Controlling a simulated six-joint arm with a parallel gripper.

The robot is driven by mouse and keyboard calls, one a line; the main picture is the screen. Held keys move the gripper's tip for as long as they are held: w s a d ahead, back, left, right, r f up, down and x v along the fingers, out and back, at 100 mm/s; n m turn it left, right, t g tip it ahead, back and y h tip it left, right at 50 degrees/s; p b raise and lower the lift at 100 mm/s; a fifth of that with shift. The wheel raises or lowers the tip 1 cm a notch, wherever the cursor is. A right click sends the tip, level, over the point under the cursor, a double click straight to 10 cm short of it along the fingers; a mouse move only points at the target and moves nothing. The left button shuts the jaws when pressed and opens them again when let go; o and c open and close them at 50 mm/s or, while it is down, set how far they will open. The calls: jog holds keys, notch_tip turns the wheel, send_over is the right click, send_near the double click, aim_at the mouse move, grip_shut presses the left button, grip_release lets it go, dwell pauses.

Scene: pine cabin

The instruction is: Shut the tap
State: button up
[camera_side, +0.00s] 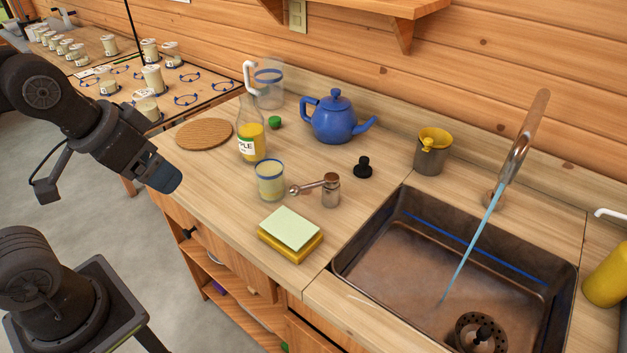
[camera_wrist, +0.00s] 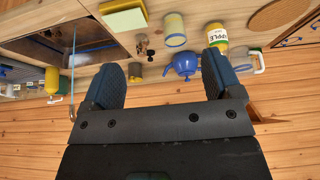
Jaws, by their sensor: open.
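The tap's spout (camera_side: 524,135) rises at the back of the sink (camera_side: 340,268), and a blue stream of water (camera_side: 470,245) runs from it into the basin. A metal post with a side lever ending in a ball, which looks like the tap's handle (camera_side: 330,190), stands on the counter left of the sink. The lever points left in the side view. The water stream also shows in the wrist view (camera_wrist: 73,45). My gripper (camera_side: 165,178) is off the counter's left front edge, well away from the lever. Its fingers (camera_wrist: 160,80) are apart with nothing between them.
A glass (camera_side: 270,182) and a yellow-green sponge (camera_side: 290,232) stand close to the lever. A juice bottle (camera_side: 250,135), blue teapot (camera_side: 334,120), black knobbed piece (camera_side: 363,168) and grey cup (camera_side: 430,155) are behind. A round mat (camera_side: 204,134) lies at the left.

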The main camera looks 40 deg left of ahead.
jog(key=w+r+g, duration=0.1)
jog(key=w, duration=0.2)
jog(key=w+d+g, duration=0.1)
jog(key=w, duration=0.3)
jog(key=w+r+m+g+h, duration=0.1)
jog(key=w, duration=0.3)
jog(key=shift+w+d+r, duration=0.15)
jog(key=shift+d+r, duration=0.15)
jog(key=shift+d, duration=0.05)
jog(key=c, duration=0.6)
jog(key=m+g+h, duration=0.1)
jog(key=m+g, duration=0.1)
jog(key=g, duration=0.1)
send_over(294, 186)
jog(key=a, duration=0.3)
notch_tip(294, 186, down, 6)
jog(key=d+f, duration=0.1)
jog(key=f, duration=0.3)
jog(key=d+f, duration=0.1)
jog(key=f, duration=0.7)
jog(key=shift+d+f, duration=0.15)
jog(key=shift+d, duration=0.25)
jog(key=shift+c, duration=0.4)
grip_shut()
